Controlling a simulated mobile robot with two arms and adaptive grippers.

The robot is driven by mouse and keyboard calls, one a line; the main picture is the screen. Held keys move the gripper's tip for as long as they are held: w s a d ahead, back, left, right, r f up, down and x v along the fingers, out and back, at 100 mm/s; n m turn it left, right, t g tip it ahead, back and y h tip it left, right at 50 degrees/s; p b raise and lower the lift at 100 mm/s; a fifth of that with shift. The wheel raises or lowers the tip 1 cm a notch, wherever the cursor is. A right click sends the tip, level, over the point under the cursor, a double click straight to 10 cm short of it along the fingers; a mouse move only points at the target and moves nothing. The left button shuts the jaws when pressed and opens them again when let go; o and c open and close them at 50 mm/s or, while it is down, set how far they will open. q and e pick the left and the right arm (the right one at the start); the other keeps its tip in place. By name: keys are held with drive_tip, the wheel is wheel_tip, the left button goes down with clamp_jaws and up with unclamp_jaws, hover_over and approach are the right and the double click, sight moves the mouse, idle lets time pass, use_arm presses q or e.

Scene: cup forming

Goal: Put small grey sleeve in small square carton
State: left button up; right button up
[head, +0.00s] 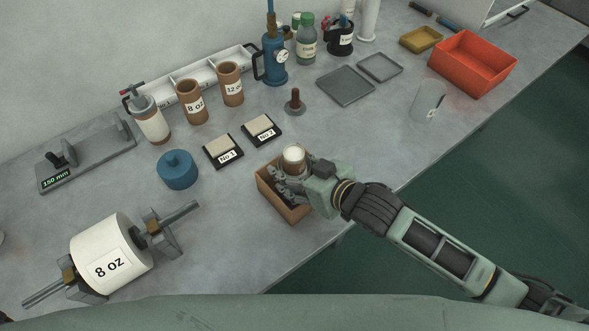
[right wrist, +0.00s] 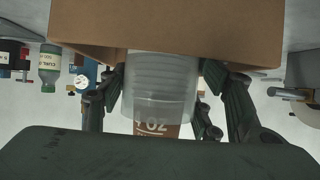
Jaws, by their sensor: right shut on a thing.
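The small square carton (head: 287,212) is an open brown box near the table's front edge. In the right wrist view its brown wall (right wrist: 180,28) fills the top. My right gripper (head: 290,172) is over the carton's far right part, shut on the small sleeve (head: 293,153). In the right wrist view the sleeve (right wrist: 160,90) is a pale grey, see-through cylinder between the fingers, with a brown part lettered "4 OZ" at its lower end. It overlaps the carton wall; I cannot tell how deep it sits. The carton's inside is mostly hidden. My left gripper is out of view.
A larger grey cylinder (head: 428,100) stands to the right, near the red-orange bin (head: 472,63). A big 8 oz roll (head: 110,254) stands front left.

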drive_tip(key=shift+f, duration=0.25)
drive_tip(key=shift+f, duration=0.15)
drive_tip(key=o, duration=0.8)
drive_tip(key=shift+o, duration=0.2)
drive_tip(key=shift+r, duration=0.2)
drive_tip(key=shift+s+d, duration=0.25)
drive_tip(key=b+v, duration=0.1)
drive_tip(key=v, duration=1)
drive_tip(key=shift+b, duration=0.4)
